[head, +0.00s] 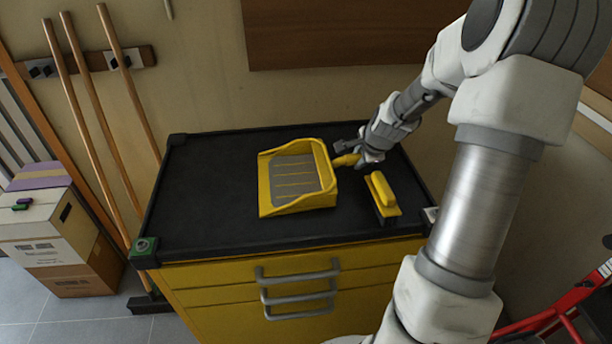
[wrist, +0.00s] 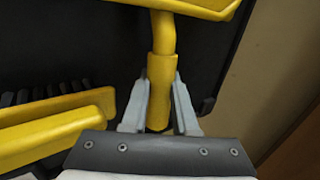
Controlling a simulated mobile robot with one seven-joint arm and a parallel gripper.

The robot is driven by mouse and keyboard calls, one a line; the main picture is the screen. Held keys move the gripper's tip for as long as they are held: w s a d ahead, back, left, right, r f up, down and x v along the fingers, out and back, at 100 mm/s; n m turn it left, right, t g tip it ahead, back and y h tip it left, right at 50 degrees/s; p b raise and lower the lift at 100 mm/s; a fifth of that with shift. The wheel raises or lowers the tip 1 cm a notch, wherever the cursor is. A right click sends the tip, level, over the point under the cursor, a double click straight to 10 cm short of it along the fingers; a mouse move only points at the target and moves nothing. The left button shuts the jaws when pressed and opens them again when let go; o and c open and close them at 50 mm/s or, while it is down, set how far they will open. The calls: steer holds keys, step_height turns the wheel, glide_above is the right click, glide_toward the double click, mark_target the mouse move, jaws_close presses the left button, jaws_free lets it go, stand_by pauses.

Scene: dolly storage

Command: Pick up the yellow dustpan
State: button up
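The yellow dustpan (head: 297,177) lies on the black top of the drawer cabinet, with its handle toward the right. My gripper (head: 352,158) is at the handle in the head view. In the wrist view, the dustpan's handle (wrist: 161,80) runs between the two grey fingers of my gripper (wrist: 159,105). The fingers stand on both sides of the handle and appear to touch it near their tips. The dustpan appears to rest on the cabinet top.
A yellow brush (head: 383,192) lies just right of the dustpan, close to my gripper; it also shows in the wrist view (wrist: 50,132). The black cabinet top (head: 200,200) is clear to the left. Long wooden handles (head: 95,120) lean at the left, near stacked boxes (head: 45,235).

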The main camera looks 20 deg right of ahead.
jaws_close()
steer(key=shift+r, duration=0.1)
